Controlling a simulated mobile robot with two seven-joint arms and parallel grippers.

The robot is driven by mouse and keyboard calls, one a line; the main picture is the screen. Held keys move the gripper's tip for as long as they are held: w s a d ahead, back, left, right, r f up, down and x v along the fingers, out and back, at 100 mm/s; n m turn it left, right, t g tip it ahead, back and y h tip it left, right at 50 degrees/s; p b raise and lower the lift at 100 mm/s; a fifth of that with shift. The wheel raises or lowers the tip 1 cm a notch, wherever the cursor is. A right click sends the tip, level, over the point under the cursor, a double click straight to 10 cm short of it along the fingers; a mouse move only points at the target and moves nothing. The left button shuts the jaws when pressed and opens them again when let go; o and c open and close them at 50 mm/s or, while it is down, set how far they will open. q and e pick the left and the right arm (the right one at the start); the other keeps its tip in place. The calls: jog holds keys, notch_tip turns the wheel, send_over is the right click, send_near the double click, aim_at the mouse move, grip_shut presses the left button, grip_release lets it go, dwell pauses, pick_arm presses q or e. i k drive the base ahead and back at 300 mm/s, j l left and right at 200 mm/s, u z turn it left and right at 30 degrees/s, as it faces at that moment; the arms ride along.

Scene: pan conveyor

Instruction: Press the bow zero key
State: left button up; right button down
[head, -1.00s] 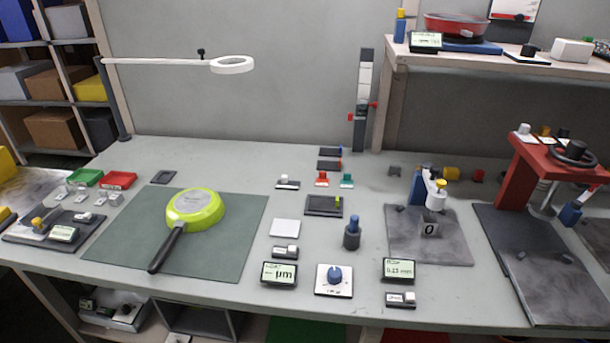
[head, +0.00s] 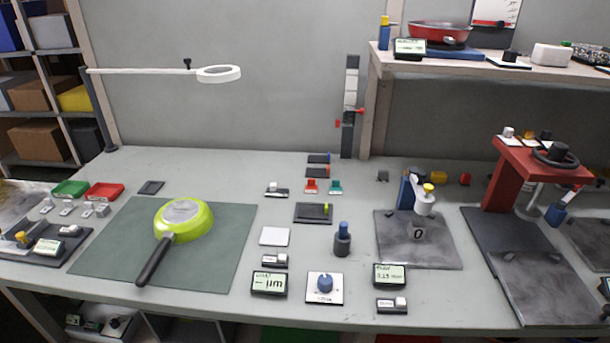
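Two small dark key blocks with white caps stand near the front of the bench. One key (head: 391,305) is just in front of a display (head: 390,275) that seems to read 0.23 mm. The other key (head: 274,260) is just behind a display (head: 268,283) showing µm. The key labels are too small to read, so I cannot tell for sure which is the bow zero key. Neither of my grippers is in view.
A lime-green pan (head: 197,217) lies upside down on a green mat (head: 105,255). A dark post (head: 342,240) and a gauge stand (head: 408,190) rise behind. A red press (head: 510,170) stands at right.

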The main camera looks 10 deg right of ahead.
aim_at(400, 302)
jog(key=z, duration=1.05)
